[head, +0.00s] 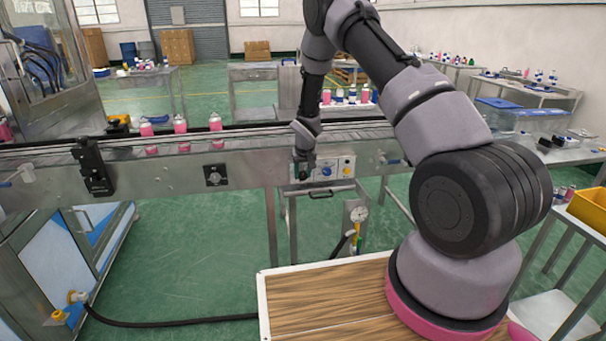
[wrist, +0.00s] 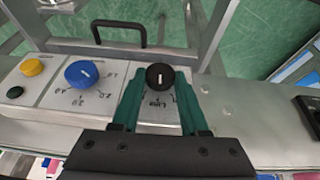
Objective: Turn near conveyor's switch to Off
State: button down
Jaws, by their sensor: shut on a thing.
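The black switch knob (wrist: 160,76) sits on the near conveyor's grey control panel, with a white pointer line on its face and printed marks beside it. My gripper (wrist: 160,84) has its two green fingers closed on either side of this knob. The pointer line runs nearly straight up and down in the wrist view. In the head view my gripper (head: 303,170) is at the left end of the panel and hides the knob.
A blue dial (wrist: 82,74) and a yellow button (wrist: 32,67) are beside the knob on the panel. A black handle (wrist: 119,34) is close by. A pressure gauge (head: 359,214) stands below the panel.

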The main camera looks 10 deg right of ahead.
jog(key=shift+a, duration=0.15)
jog(key=h, duration=0.1)
jog(key=n+h, duration=0.1)
jog(key=h, duration=0.1)
jog(key=shift+a+f, duration=0.1)
jog(key=shift+a, duration=0.25)
jog(key=h, duration=0.4)
jog(key=n+h, duration=0.1)
jog(key=shift+a+f+t+h, duration=0.2)
jog(key=shift+f+t+h, duration=0.05)
jog(key=shift+t+h, duration=0.15)
jog(key=shift+c, duration=2.1)
grip_release()
jog(key=v, duration=1.1)
jog(key=shift+f, duration=0.15)
